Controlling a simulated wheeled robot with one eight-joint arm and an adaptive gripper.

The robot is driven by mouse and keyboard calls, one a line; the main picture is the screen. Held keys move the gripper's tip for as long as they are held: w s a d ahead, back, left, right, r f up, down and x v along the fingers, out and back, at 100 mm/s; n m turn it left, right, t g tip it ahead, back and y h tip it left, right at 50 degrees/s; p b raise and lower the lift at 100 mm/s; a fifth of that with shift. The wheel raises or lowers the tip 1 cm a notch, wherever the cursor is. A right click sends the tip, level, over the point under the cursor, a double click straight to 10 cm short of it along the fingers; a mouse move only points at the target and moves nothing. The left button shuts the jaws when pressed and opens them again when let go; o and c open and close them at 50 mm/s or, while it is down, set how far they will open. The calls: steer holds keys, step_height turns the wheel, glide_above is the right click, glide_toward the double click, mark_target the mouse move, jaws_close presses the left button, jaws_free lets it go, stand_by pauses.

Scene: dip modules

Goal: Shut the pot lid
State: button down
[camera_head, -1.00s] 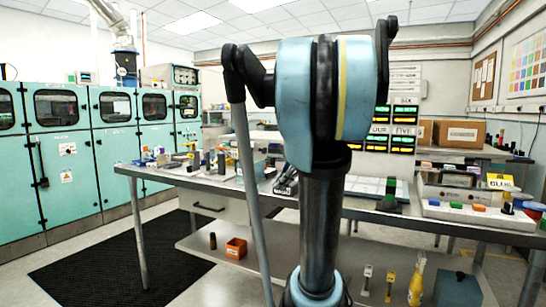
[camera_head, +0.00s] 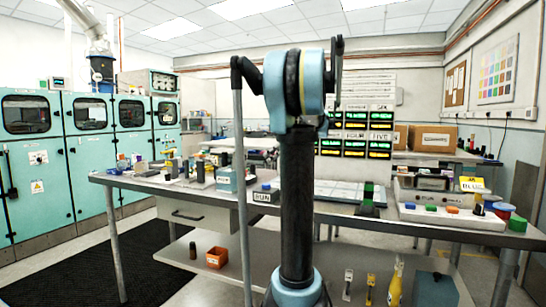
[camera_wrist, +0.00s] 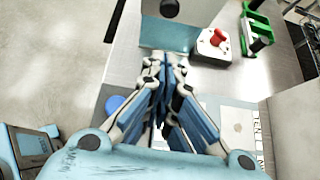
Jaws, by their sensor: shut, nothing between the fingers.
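My gripper (camera_wrist: 163,68) is in the middle of the wrist view, its fingers together with nothing between them, above the bench top. Beyond the fingertips is a teal box (camera_wrist: 168,36) with a grey plate (camera_wrist: 175,8) carrying a dark round spot at the top edge. I cannot tell whether this is the pot and its lid. A teal box (camera_head: 228,181) also stands on the bench in the head view, left of my arm. My gripper cannot be made out in the head view.
A white box with a red knob (camera_wrist: 215,43) and a green holder (camera_wrist: 258,28) lie beyond the gripper to the right. A blue round thing (camera_wrist: 114,103) is left of the fingers. The bench (camera_head: 325,203) carries a white tray (camera_head: 450,216) with coloured blocks at right.

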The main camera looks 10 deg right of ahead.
mark_target(243, 159)
steer(key=w+a+f, duration=0.2)
steer(key=w+a, duration=0.3)
steer(key=a, duration=0.1)
steer(key=shift+a+f, duration=0.25)
steer(key=shift+a, duration=0.15)
steer(key=shift+d+r, duration=0.1)
steer(key=shift+d, duration=0.05)
steer(key=shift+w, duration=0.1)
